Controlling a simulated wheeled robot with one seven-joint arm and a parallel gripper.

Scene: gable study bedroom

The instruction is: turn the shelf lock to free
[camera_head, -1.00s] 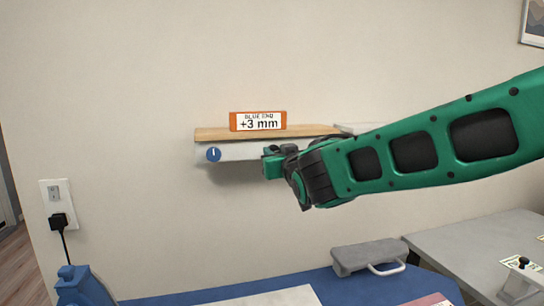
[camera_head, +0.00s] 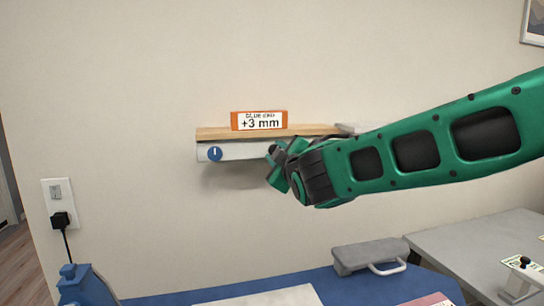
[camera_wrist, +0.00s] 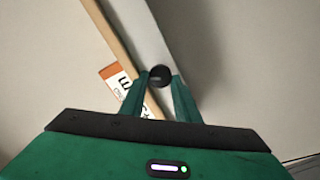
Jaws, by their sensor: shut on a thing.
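The shelf (camera_head: 225,133) is a wooden board on a white rail (camera_head: 237,151) on the wall. A dark round knob (camera_wrist: 160,74), seemingly the shelf lock, sits on the rail's front face. In the wrist view my gripper (camera_wrist: 160,82) has its two green fingers on either side of this knob, closed on it. In the head view my gripper (camera_head: 280,160) is at the rail's right part, turned at a slant, and largely hides the knob. A blue round knob (camera_head: 215,154) with a white upright mark is at the rail's left end. Any lock marking is hidden.
An orange-framed sign (camera_head: 259,121) reading "BLUE END +3 mm" stands on the shelf. Below are a blue worktop (camera_head: 345,289), a grey case with a handle (camera_head: 368,256) and a grey table (camera_head: 480,245). A wall socket (camera_head: 57,203) with a black plug is at left.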

